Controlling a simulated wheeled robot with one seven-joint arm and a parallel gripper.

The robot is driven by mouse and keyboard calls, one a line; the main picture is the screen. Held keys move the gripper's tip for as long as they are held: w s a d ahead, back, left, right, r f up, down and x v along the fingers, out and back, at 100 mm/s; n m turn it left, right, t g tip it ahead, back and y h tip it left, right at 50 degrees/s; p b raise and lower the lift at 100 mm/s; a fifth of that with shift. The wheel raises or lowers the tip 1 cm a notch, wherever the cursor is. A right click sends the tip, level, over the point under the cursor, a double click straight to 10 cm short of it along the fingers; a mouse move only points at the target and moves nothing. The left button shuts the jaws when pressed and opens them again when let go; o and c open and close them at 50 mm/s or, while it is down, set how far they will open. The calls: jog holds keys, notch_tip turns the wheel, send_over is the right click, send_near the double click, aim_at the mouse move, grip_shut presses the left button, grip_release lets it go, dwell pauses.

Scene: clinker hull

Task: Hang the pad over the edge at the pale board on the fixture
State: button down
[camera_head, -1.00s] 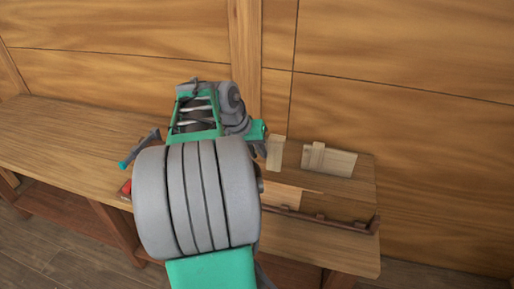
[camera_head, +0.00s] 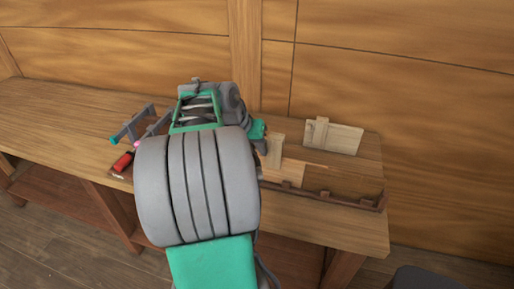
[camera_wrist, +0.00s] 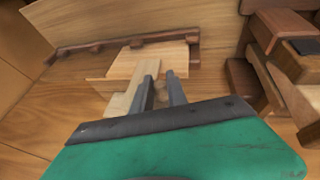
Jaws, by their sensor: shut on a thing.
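My gripper (camera_wrist: 160,85) is shut on a pale wooden pad (camera_wrist: 119,104), which shows beside and partly behind the fingers. In the head view the pad (camera_head: 275,150) stands out to the right of my arm, which hides the fingers. The fixture is a dark brown notched rail (camera_head: 340,201) along the bench's front edge. A pale board (camera_head: 286,174) lies against it, just below the pad in the picture. In the wrist view the pale board (camera_wrist: 152,61) is just beyond the fingertips, in front of the rail (camera_wrist: 122,42). I cannot tell whether pad and board touch.
A pale wooden plate with a strip over it (camera_head: 332,136) stands at the back right of the bench (camera_head: 50,118). A grey tool (camera_head: 133,122) and a red object (camera_head: 122,162) are left of my arm. A wooden wall rises behind.

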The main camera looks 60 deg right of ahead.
notch_tip(320, 180, down, 7)
jog(key=b, duration=0.4)
jog(key=shift+b, duration=0.4)
jog(key=shift+f, duration=0.3)
jog(key=c, duration=1.2)
grip_release()
jog(key=shift+c, duration=0.2)
jog(key=v, duration=0.8)
jog(key=shift+d+f, duration=0.1)
